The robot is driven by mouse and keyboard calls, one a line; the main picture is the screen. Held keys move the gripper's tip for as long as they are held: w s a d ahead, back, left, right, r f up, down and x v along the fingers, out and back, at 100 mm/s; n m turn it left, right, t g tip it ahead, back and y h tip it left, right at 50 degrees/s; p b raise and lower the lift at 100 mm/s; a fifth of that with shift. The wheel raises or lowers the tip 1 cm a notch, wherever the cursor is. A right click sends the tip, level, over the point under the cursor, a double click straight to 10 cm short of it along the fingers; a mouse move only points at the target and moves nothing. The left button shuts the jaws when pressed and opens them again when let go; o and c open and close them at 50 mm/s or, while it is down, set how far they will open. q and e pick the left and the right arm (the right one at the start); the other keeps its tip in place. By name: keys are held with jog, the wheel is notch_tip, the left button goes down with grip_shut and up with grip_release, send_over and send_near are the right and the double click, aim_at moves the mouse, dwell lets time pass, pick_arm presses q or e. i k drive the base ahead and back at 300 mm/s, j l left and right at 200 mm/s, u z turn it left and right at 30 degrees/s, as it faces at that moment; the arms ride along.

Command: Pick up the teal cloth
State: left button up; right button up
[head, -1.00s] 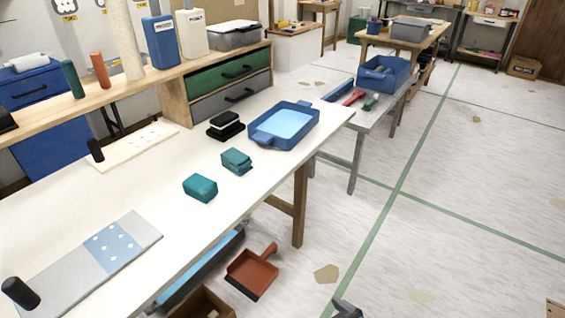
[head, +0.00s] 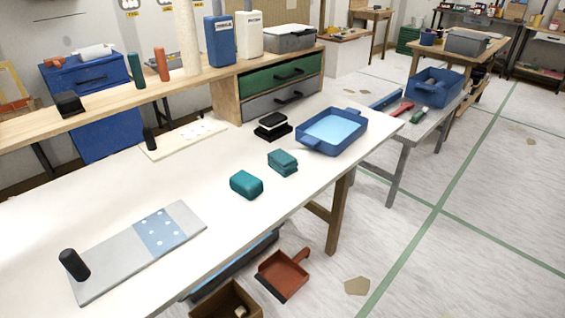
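Two small teal items lie near each other on the white table (head: 120,205) in the head view. The farther one (head: 283,162) looks layered, like a folded teal cloth. The nearer one (head: 246,185) is a smoother, rounded teal block, perhaps a sponge. I cannot tell for sure which is the cloth. Both lie apart from each other with bare table around them, and nothing covers them. Neither of my grippers shows in this view.
A blue tray (head: 357,142) with a light blue inside and a black block (head: 272,131) sit behind the teal items. A grey board (head: 110,268) with a black upright cylinder (head: 74,264) lies front left. A red dustpan (head: 283,272) lies on the floor beside the table.

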aim_at(284, 164)
jog(key=i+l, duration=0.2)
jog(key=l, duration=0.2)
jog(key=i+l, duration=0.15)
jog(key=l, duration=0.25)
jog(key=i+l, duration=0.2)
jog(key=l, duration=0.2)
jog(key=l+u, duration=0.1)
jog(key=u, duration=0.25)
jog(key=l+u, duration=0.15)
jog(key=u, duration=0.2)
jog(key=i+l+u, duration=0.1)
jog(key=u, duration=0.25)
